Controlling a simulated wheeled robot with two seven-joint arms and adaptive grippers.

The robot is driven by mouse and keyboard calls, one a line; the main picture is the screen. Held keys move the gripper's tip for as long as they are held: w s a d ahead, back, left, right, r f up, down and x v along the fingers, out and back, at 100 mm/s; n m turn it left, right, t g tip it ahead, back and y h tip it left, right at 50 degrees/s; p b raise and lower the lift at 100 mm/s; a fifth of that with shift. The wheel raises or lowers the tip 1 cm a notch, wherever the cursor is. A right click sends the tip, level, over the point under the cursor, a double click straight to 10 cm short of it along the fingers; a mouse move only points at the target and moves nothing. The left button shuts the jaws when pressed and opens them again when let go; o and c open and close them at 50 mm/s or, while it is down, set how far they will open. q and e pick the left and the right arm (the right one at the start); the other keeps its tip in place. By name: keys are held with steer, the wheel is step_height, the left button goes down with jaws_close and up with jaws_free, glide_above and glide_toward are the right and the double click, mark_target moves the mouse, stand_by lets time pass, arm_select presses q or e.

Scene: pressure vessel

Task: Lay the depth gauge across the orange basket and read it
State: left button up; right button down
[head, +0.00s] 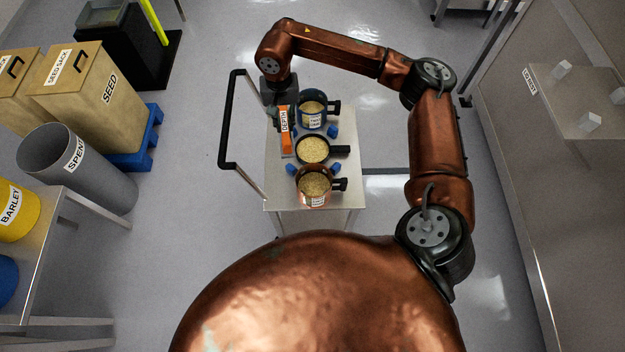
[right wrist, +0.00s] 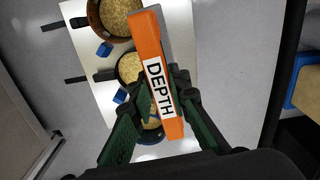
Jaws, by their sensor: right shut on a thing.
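The depth gauge (head: 286,130) is an orange bar with a white DEPTH label. My right gripper (head: 275,117) is shut on it, above the left side of the cart; the right wrist view shows the gauge (right wrist: 150,45) between the green-padded fingers (right wrist: 160,92). A copper-orange round basket (head: 314,199) with a dark handle stands at the cart's near end, full of pale grain. It also shows at the top of the right wrist view (right wrist: 97,22). The gauge is beside the baskets in the head view, not across the orange one. My left gripper is out of view.
A blue basket (head: 311,124) and a black one (head: 328,150), both holding grain, stand on the steel cart (head: 345,200). Small blue blocks (head: 291,169) lie among them. The cart's black push handle (head: 227,120) rises at left. A grey SPENT bin (head: 65,165) stands further left.

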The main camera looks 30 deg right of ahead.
steer(key=w+d+f+m, duration=0.1)
steer(key=w+d, duration=0.1)
steer(key=d, duration=0.3)
steer(key=s+a+f, duration=0.2)
steer(key=s+f, duration=1.1)
steer(key=shift+s+b, duration=0.4)
steer(key=c, duration=1.9)
jaws_free()
steer(key=shift+a, duration=0.1)
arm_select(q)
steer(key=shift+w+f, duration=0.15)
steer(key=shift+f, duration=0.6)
arm_select(e)
steer(key=shift+o, duration=0.4)
steer(key=shift+r, duration=0.1)
steer(key=shift+r, duration=0.1)
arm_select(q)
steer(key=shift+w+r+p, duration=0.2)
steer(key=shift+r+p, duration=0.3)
arm_select(e)
step_height(320, 180, up, 12)
